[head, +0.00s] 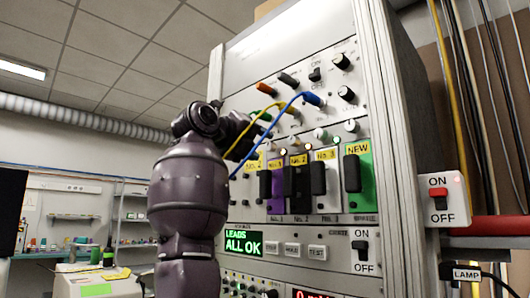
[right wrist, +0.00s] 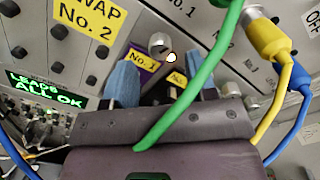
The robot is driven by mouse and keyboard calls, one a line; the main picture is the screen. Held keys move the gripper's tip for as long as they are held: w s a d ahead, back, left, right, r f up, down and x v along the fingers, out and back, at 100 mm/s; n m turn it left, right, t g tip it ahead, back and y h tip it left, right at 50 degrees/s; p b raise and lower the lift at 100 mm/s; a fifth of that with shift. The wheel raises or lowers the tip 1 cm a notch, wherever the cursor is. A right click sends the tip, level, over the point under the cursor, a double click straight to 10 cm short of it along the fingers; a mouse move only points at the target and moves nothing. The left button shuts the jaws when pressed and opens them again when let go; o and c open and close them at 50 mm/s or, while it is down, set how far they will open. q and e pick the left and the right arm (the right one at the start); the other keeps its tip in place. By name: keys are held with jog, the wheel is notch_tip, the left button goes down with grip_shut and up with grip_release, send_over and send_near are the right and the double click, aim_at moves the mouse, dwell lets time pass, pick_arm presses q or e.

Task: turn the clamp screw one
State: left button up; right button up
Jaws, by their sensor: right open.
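A small silver knob (right wrist: 158,42), apparently clamp screw one, stands beside the yellow "No. 1" label (right wrist: 142,60) in the right wrist view, with a lit white dot near it. My right gripper (right wrist: 160,72) is open and empty, its two blue fingers spread on either side below the knob. The fingers look apart from the knob. Other silver knobs (head: 320,134) show above the slots to the right. My left gripper is not in view.
A green cable (right wrist: 195,85) crosses in front of my right gripper. Yellow (head: 250,128) and blue (head: 268,130) cables loop close to it. A row of slots with black handles (head: 319,178) lies below the knobs. A green display (head: 245,242) reads "LEADS ALL OK".

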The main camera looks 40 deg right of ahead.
aim_at(268, 146)
jog(key=shift+w+d+f, duration=0.1)
jog(key=shift+w+d, duration=0.05)
jog(key=shift+d, duration=0.45)
jog(key=shift+w+d+f, duration=0.1)
jog(key=shift+d, duration=0.45)
jog(key=shift+d+r+b, duration=0.25)
jog(key=shift+d+b, duration=0.05)
jog(key=shift+d, duration=0.35)
